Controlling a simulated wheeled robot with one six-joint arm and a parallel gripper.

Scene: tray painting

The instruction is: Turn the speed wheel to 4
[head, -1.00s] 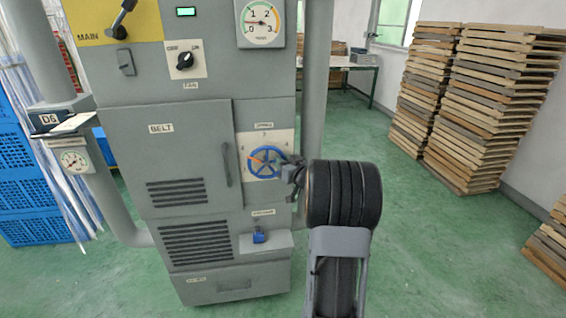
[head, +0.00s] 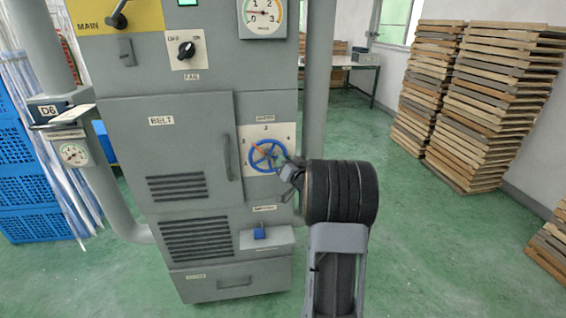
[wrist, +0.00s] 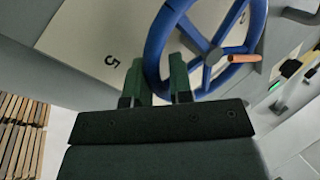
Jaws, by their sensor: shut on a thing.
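The blue speed wheel (head: 267,156) is on a pale scale plate on the front of the grey machine. The plate has printed numbers, with 3 above the wheel. An orange mark on the wheel points to the upper left in the head view, between the left number and 3. In the wrist view, an orange peg (wrist: 243,58) stands on the wheel's right side and a 5 is printed left of the wheel. My gripper (wrist: 160,80) is shut on the near rim of the wheel (wrist: 153,45). In the head view, my gripper (head: 288,172) is at the wheel's lower right.
The belt door (head: 185,120) with its handle is left of the wheel. A blue switch (head: 259,233) sits on a small ledge below it. A grey pipe (head: 315,90) runs beside the machine's right edge. Stacked wooden trays (head: 480,100) stand at the right, beyond clear green floor.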

